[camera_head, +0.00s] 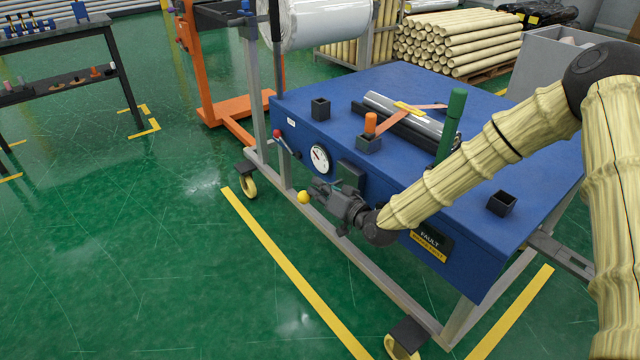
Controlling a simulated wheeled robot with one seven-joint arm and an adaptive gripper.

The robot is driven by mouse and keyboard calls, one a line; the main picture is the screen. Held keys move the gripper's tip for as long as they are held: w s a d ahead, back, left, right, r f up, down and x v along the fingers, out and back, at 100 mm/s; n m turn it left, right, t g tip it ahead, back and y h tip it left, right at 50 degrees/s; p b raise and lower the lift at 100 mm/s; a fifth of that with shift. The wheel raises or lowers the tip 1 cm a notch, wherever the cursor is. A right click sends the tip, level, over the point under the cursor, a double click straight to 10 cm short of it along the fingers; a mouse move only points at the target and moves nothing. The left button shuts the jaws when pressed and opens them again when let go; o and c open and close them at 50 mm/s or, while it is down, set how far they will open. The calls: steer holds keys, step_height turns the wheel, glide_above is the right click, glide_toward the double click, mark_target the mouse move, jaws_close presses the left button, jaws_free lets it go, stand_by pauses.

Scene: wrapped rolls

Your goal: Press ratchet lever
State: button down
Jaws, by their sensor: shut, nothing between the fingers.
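A yellow ball knob (304,197) shows in front of the blue cart's near side, just left of and below my gripper's tips. It may be the end of the ratchet lever; the gripper hides whatever shaft it has. A small red-tipped handle (279,135) is farther left on the same side, apart from my gripper. My gripper (314,188) is shut and empty, pointing left in front of the cart's side. I cannot tell whether it touches the knob. A dark block (350,174) on the cart's side is partly hidden behind the gripper.
The blue cart (345,85) carries a clamped roll (390,108), a green post (452,125) and small black sockets. A round gauge (319,159) and a FAULT sign (430,245) are on its near side. An orange stand (235,107) is behind left.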

step_height(320, 180, down, 10)
steer(key=n+h+b, duration=0.1)
steer(key=n+b, duration=0.1)
steer(key=n, duration=0.6)
steer(key=shift+d+t, duration=0.15)
steer(key=shift+t, duration=0.25)
steer(key=shift+w, duration=0.1)
steer(key=shift+r, duration=0.15)
steer(key=s+d+r+p, duration=0.4)
steer(key=s+d+r, duration=0.1)
steer(key=s, duration=0.4)
steer(key=shift+d, duration=0.3)
steer(key=shift+w, duration=0.1)
